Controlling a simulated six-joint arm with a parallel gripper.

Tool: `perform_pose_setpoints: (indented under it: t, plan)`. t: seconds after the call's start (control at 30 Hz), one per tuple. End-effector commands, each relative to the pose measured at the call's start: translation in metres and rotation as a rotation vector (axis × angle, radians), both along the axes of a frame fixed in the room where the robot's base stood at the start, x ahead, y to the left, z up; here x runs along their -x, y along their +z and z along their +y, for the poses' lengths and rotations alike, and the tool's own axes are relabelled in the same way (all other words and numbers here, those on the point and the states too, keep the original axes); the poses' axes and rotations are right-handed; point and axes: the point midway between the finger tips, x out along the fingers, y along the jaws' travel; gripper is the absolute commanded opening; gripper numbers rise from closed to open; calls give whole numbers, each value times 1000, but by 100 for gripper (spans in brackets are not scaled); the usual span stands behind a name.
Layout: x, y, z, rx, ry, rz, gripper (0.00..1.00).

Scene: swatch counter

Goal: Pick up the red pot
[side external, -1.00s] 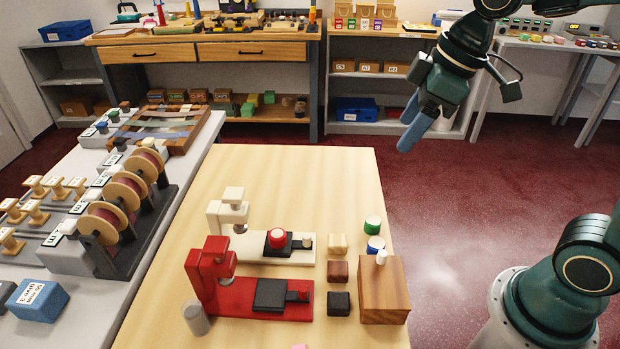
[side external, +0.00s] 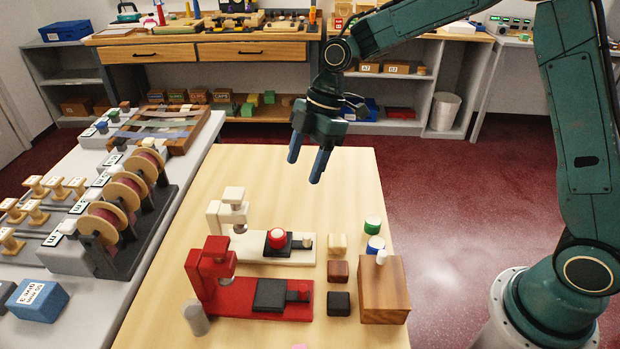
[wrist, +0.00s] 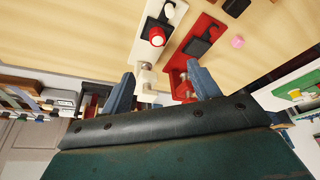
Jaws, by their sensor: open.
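The red pot (side external: 277,238) is a small round red thing with a pale top. It sits on the dark plate of the white press (side external: 288,257) on the wooden table. In the wrist view the red pot (wrist: 158,37) shows on the white press near the top middle. My gripper (side external: 304,171) is open and empty, with its blue fingers pointing down. It is in the air above the table, higher than the pot and apart from it. Its two fingers also show in the wrist view (wrist: 163,88).
A red press (side external: 270,313) stands in front of the white one. Small blocks (side external: 338,271), a green-sided pot (side external: 373,225), a blue-sided pot (side external: 375,244) and a wooden box (side external: 384,295) stand to the right. The far part of the table (side external: 265,175) is clear.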

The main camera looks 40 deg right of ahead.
Motion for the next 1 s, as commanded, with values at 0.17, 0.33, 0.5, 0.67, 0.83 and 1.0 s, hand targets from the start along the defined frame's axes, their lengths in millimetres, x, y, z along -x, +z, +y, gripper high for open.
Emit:
perform_pose_setpoints:
  t: [0.17, 0.33, 0.5, 0.67, 0.83, 1.0]
  plan:
    - [-14, -27, 9, -24, 102, 2, 61]
    - [-19, -37, 13, -36, 147, 1, 61]
    - [-20, -38, 13, -37, 152, 0, 61]
    - [-19, -44, 16, -37, 151, 3, 61]
    - [-18, -61, 23, -37, 151, 5, 61]
    - [-18, -85, 32, -37, 151, 5, 61]
